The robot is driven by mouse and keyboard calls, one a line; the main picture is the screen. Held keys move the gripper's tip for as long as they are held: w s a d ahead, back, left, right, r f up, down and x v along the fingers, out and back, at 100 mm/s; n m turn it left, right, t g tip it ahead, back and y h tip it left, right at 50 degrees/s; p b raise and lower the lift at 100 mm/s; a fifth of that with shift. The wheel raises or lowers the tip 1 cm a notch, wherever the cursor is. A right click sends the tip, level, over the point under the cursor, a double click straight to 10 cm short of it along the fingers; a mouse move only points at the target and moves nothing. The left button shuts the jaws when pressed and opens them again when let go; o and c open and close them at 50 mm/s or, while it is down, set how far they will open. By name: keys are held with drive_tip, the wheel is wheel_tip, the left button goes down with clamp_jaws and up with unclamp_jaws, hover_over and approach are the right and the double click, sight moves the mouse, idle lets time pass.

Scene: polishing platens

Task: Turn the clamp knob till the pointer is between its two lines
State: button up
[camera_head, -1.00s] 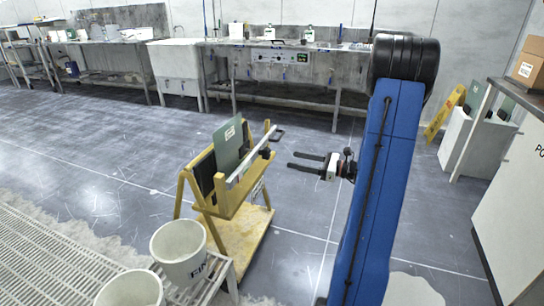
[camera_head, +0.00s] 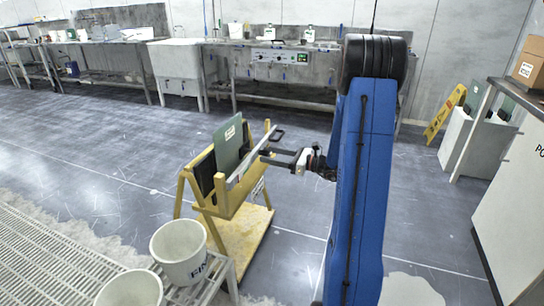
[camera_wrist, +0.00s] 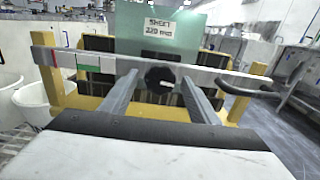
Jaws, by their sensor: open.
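The clamp knob (camera_wrist: 160,79) is a dark round knob on the front of a pale clamp bar (camera_wrist: 225,78). A short white mark on the knob points right and slightly down in the wrist view. My gripper (camera_wrist: 160,84) is open, with one finger on each side of the knob; I cannot tell whether they touch it. In the head view my gripper (camera_head: 268,156) reaches the stand's right side. Red and green marks (camera_wrist: 85,63) show on the bar's left part. I cannot make out which are the pointer's two lines.
The yellow stand (camera_head: 240,238) holds a green sheet (camera_head: 228,146) labelled 220 grit. A black handle (camera_wrist: 255,90) sticks out at the bar's right end. White buckets (camera_head: 180,255) stand on a grating at the front left. Floor is clear behind the stand.

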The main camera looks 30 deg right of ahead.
drive_tip(key=c, duration=1.1)
drive_tip(key=shift+o, duration=0.2)
drive_tip(key=shift+m, duration=4.7)
drive_tip(key=o, duration=1.1)
drive_tip(key=shift+c, duration=0.2)
